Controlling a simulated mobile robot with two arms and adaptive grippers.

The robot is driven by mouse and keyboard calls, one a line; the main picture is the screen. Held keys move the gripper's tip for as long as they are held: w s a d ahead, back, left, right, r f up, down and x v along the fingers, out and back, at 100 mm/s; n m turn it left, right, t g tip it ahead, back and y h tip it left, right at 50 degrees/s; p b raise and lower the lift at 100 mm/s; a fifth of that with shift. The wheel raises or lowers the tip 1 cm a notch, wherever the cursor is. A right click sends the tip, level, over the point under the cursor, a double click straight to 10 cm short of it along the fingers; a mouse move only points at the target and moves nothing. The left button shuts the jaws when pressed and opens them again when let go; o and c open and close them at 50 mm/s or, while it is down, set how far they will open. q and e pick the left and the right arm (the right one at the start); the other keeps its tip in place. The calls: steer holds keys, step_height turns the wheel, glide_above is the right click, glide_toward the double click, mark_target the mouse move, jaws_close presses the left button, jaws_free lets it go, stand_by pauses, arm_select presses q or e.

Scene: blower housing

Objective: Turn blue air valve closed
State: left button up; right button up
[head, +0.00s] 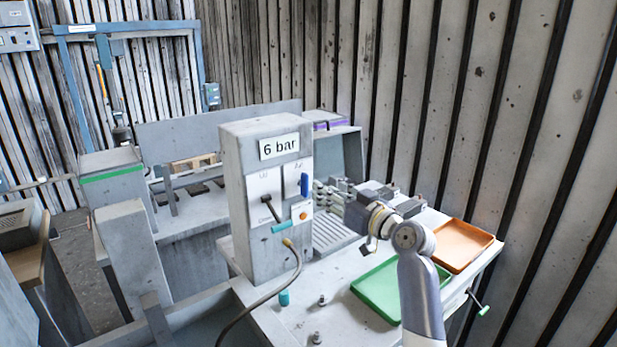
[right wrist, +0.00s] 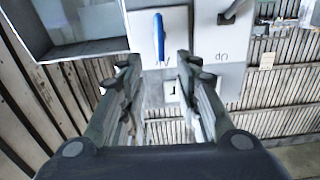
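The blue air valve handle (head: 304,184) stands roughly vertical on the white panel of the grey "6 bar" box (head: 240,190). In the right wrist view the blue handle (right wrist: 160,32) appears ahead of the fingertips, between the lines of the two fingers. My right gripper (head: 324,194) is just to the right of the panel, with its fingers pointing at it. In the right wrist view the gripper (right wrist: 158,75) is open, with a clear gap and nothing between the fingers. No contact with the handle can be made out. My left gripper is not in view.
A black lever (head: 268,205) is left of the blue handle, and an orange button (head: 304,215) is below it. A hose (head: 296,270) hangs in front of the box. A green tray (head: 378,292) and an orange tray (head: 460,245) lie on the bench to the right.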

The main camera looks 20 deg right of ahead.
mark_target(308, 180)
steer(key=p+x, duration=0.1)
steer(key=x, duration=0.3)
steer(key=shift+w+a, duration=0.15)
steer(key=shift+w, duration=0.15)
steer(key=x, duration=0.3)
steer(key=shift+f+p, duration=0.1)
steer(key=shift+p, duration=0.3)
steer(key=shift+w, duration=0.15)
steer(key=shift+c, duration=1.1)
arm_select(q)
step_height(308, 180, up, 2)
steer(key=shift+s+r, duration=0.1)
arm_select(e)
jaws_close()
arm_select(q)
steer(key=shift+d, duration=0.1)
